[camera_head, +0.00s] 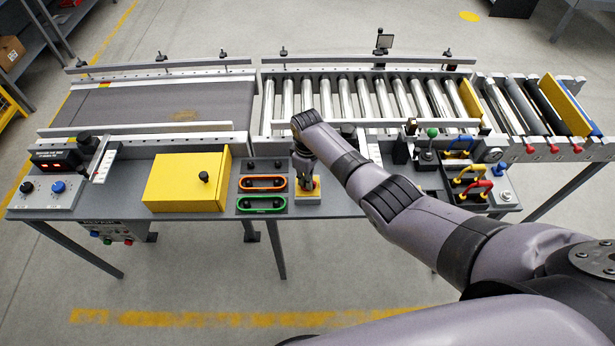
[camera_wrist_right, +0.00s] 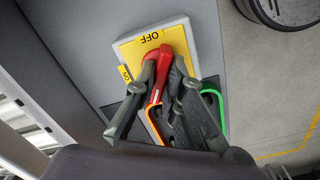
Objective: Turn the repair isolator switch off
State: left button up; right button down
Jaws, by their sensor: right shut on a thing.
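The repair isolator switch has a yellow plate (camera_wrist_right: 129,50) on a pale base, with black OFF and ON labels. Its red handle (camera_wrist_right: 163,56) runs between the fingers of my right gripper (camera_wrist_right: 166,68) in the right wrist view. The gripper is shut on the handle. In the head view the yellow plate (camera_head: 315,189) shows at the bench's front edge, under my right gripper (camera_head: 305,178), which hides most of the handle. The OFF label lies beside the handle's far end and the ON label to its left. I cannot tell the exact switch setting. My left gripper is not in view.
Orange (camera_head: 263,183) and green (camera_head: 263,203) handles sit just left of the switch, beside a yellow box (camera_head: 186,182). Blue, yellow and red handles (camera_head: 472,187) stand to the right. Conveyor rollers (camera_head: 345,98) run behind. The floor in front is clear.

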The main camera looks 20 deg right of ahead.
jog(key=n, duration=0.6)
jog(key=shift+w+r, duration=0.1)
jog(key=shift+n, duration=0.3)
dwell(0.3)
jog(key=c, duration=1.7)
grip_release()
notch_tip(320, 180, up, 12)
jog(key=shift+f, duration=0.1)
